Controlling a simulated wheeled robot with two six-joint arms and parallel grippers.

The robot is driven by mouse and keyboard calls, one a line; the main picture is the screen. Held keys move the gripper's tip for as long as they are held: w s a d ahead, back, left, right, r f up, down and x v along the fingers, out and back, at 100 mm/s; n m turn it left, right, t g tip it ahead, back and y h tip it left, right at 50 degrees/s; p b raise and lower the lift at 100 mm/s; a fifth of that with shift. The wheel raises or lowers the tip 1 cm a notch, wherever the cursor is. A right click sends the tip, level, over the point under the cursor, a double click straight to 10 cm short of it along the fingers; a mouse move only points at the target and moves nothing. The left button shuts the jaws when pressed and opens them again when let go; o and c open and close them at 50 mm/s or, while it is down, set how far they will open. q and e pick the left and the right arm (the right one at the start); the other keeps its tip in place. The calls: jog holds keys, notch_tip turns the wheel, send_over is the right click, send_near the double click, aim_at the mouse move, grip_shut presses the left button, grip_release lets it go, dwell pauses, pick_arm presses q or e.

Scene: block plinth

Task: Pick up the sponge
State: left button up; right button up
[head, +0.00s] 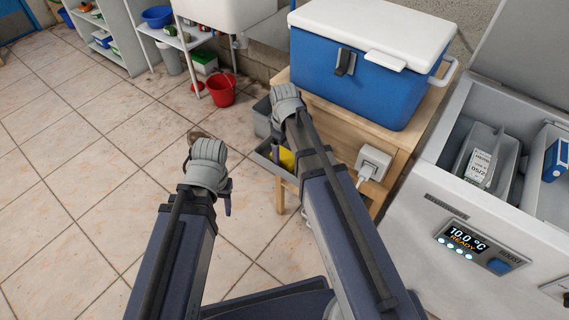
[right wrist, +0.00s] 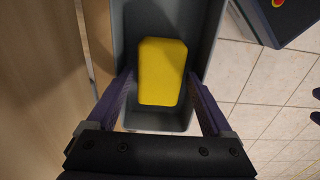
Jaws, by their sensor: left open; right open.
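The yellow sponge (right wrist: 162,70) lies in a narrow grey bin (right wrist: 124,25) in the right wrist view. In the head view a bit of the sponge (head: 287,158) shows in the bin (head: 262,158), mostly hidden by my right arm. My right gripper (right wrist: 161,76) is open, with one purple finger on each side of the sponge's near part. I cannot tell whether the fingers touch it. My left gripper (head: 208,182) is open over the floor, left of the bin. Its fingers are mostly hidden by its wrist.
A wooden stand (head: 340,119) carries a blue cooler (head: 345,83) with a white lid, right behind my right arm. A white plug (head: 372,163) sits on its side. An open grey unit (head: 455,212) is at the right. A red bucket (head: 221,91) stands behind. The tiled floor at left is clear.

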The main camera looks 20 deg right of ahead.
aim_at(284, 154)
jog(key=shift+f, duration=0.75)
pick_arm(q)
jog(key=shift+f, duration=0.7)
pick_arm(e)
jog(key=shift+r, duration=0.1)
jog(key=c, duration=1.2)
notch_tip(284, 154, up, 10)
jog(key=p, duration=0.9)
jog(key=shift+r+p, duration=0.1)
jog(key=shift+p, duration=0.3)
jog(key=shift+c, duration=0.2)
pick_arm(q)
notch_tip(284, 154, up, 10)
pick_arm(e)
jog(key=o, duration=0.9)
jog(key=c, duration=0.6)
